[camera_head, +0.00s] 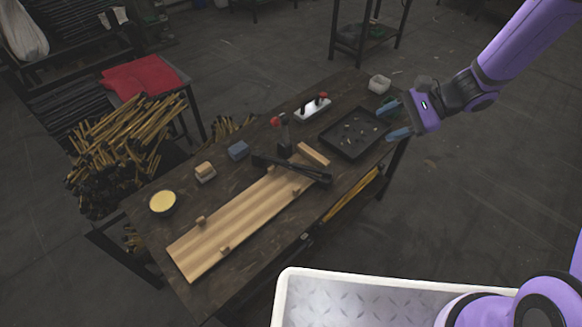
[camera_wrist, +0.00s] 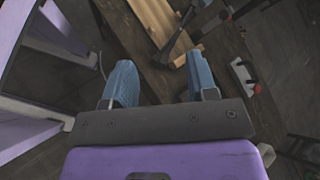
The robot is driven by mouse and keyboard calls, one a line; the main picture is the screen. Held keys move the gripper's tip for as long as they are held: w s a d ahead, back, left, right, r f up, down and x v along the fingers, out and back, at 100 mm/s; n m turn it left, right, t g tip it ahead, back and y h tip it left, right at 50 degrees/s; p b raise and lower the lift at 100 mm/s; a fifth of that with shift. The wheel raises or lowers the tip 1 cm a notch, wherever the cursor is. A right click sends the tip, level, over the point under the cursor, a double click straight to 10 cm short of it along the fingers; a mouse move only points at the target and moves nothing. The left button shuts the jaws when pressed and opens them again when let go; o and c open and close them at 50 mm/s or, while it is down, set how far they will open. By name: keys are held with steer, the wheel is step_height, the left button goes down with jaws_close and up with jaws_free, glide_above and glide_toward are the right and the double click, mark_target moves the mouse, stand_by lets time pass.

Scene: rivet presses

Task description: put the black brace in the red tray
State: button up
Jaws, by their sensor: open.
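A long black bar, which looks like the black brace (camera_head: 290,168), lies across the upper right end of a wooden board (camera_head: 232,222) on the dark table. It also shows in the wrist view (camera_wrist: 178,38), ahead of the fingers. My gripper (camera_head: 392,121) is open and empty. It hangs at the right end of the table, by the right edge of a black tray (camera_head: 329,143) that holds small parts. In the wrist view its two blue fingers (camera_wrist: 161,80) stand wide apart with nothing between them. I see no tray that is clearly red; a red cloth-like thing (camera_head: 140,76) lies on a side stand.
A white-rimmed bin (camera_head: 282,300) is at the front.

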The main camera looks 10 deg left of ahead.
step_height(320, 180, down, 12)
steer(key=w+a+m+t+y, duration=0.2)
steer(key=w+m, duration=0.1)
steer(key=m, duration=0.2)
steer(key=m+t, duration=0.2)
steer(key=m, duration=0.2)
glide_toward(326, 173)
steer(key=x, duration=0.3)
steer(key=shift+s+a+r, duration=0.1)
steer(key=shift+a+r, duration=0.05)
steer(key=shift+a, duration=0.4)
steer(key=shift+f+x, duration=0.2)
steer(key=shift+x, duration=1.15)
steer(key=shift+f+x, duration=0.25)
steer(key=shift+x, duration=1.15)
steer(key=shift+d, duration=0.2)
jaws_close()
steer(key=shift+r, duration=0.15)
